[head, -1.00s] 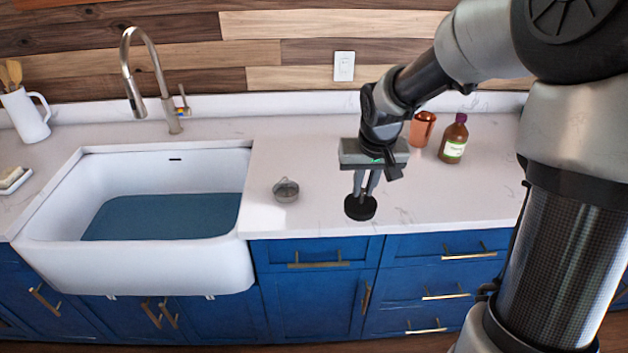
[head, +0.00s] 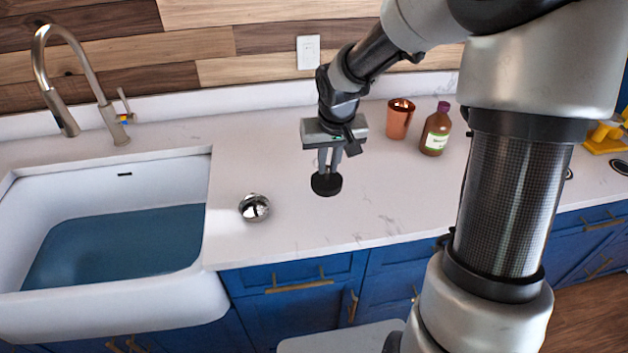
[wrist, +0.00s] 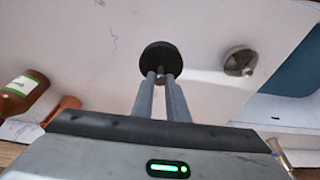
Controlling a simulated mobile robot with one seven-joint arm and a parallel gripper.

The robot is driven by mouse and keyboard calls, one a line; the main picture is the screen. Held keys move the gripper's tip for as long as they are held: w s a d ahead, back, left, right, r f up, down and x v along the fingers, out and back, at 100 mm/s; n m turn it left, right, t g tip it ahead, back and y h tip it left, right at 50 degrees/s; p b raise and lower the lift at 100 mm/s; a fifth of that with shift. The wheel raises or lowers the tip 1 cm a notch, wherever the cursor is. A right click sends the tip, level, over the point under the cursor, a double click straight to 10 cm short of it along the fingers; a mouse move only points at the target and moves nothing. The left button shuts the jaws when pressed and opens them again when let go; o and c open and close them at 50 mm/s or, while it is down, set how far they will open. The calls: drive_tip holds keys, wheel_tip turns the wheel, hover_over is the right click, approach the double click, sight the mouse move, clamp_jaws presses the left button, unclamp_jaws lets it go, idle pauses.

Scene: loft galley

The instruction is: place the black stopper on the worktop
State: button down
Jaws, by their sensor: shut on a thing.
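The black stopper (head: 326,184) is a round black disc with a small metal knob on top. My gripper (head: 328,168) points down and is shut on that knob, with the disc below the fingertips. In the wrist view the stopper (wrist: 160,57) shows at the ends of my two fingers (wrist: 159,80). The white marbled worktop (head: 390,225) lies under it. The disc is at or just above the surface; I cannot tell whether they touch.
A metal strainer (head: 254,207) sits left of the stopper, near the sink (head: 100,310) holding blue water. A copper cup (head: 399,118) and a brown bottle (head: 435,130) stand behind to the right. The worktop right of the stopper is clear.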

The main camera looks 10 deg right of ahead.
sight(328, 180)
drive_tip(key=shift+f+b, duration=0.35)
drive_tip(key=shift+f, duration=2.6)
drive_tip(key=shift+f, duration=0.2)
drive_tip(key=c, duration=1.7)
unclamp_jaws()
drive_tip(key=shift+r, duration=0.1)
drive_tip(key=shift+c, duration=0.2)
drive_tip(key=shift+r, duration=0.1)
drive_tip(key=p+v, duration=0.2)
drive_tip(key=v, duration=1)
drive_tip(key=shift+s, duration=0.1)
